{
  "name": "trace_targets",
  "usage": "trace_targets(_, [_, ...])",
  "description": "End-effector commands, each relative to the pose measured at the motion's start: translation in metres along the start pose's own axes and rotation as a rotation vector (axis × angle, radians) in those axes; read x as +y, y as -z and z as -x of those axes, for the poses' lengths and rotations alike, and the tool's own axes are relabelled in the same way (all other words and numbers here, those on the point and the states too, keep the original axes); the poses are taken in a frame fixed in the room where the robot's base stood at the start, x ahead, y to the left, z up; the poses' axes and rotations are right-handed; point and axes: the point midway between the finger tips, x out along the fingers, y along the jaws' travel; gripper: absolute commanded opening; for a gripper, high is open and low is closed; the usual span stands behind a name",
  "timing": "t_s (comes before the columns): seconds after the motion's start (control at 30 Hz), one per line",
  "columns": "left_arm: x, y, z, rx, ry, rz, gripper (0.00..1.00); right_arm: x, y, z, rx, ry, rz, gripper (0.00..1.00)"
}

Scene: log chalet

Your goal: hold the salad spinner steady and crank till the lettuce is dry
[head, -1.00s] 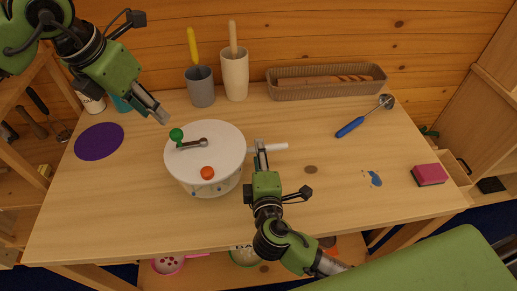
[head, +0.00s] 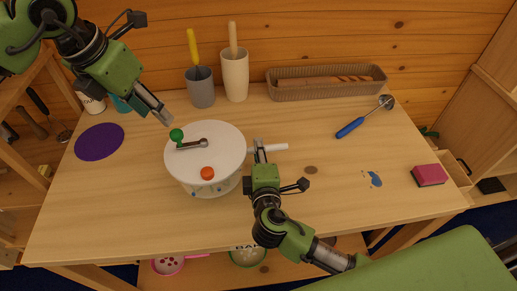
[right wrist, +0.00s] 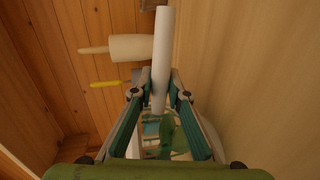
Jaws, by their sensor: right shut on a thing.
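The salad spinner (head: 208,168) is a white round pot with a lid, upright on the left half of the table. Its grey crank (head: 192,144) lies across the lid and ends in a green knob (head: 176,135). An orange button (head: 207,173) is near the lid's front. My right gripper (head: 259,151) is shut on the white side handle (head: 275,147); in the right wrist view the handle (right wrist: 162,60) runs between its fingers. My left gripper (head: 163,116) hangs just behind the green knob, apparently clear of it; its finger gap is unclear. The lettuce is hidden inside.
Behind the spinner stand a grey cup (head: 201,90) and a cream cup (head: 235,78) with utensils. A brown basket (head: 325,92) is at the back. A purple mat (head: 99,141) lies left; a blue-handled ladle (head: 351,127) and pink sponge (head: 428,175) lie right.

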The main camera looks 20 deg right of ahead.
Motion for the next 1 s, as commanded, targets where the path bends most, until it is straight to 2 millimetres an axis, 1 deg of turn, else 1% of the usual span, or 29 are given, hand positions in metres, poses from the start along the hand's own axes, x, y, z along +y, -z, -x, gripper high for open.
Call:
trace_targets(0.07, [-0.002,-0.003,-0.002,0.017,0.004,0.056,0.38,-0.001,0.0,0.0,0.001,0.001,0.0,0.0])
trace_targets(0.17, [-0.007,-0.006,-0.006,0.058,0.009,0.186,0.38,-0.001,0.001,0.0,0.001,0.002,0.0,0.0])
trace_targets(0.4, [-0.015,-0.017,-0.017,0.184,-0.036,0.652,0.38,-0.001,0.001,0.001,0.002,0.002,0.0,0.0])
trace_targets(0.53, [-0.015,-0.022,-0.019,0.231,-0.097,0.924,0.38,-0.001,0.001,0.001,0.001,0.002,0.0,0.0])
trace_targets(0.7, [-0.01,-0.03,-0.017,0.256,-0.189,1.257,0.38,-0.001,0.001,0.0,0.001,0.003,0.0,0.0])
trace_targets(0.83, [-0.005,-0.035,-0.015,0.252,-0.249,1.45,0.38,-0.002,0.0,0.0,0.001,0.003,0.0,0.0])
trace_targets(0.9, [-0.004,-0.037,-0.013,0.248,-0.27,1.523,0.38,-0.002,0.0,0.0,0.001,0.003,0.0,0.0])
trace_targets(1.0, [-0.002,-0.038,-0.012,0.243,-0.289,1.586,0.38,-0.002,0.0,0.0,0.001,0.003,0.0,0.0])
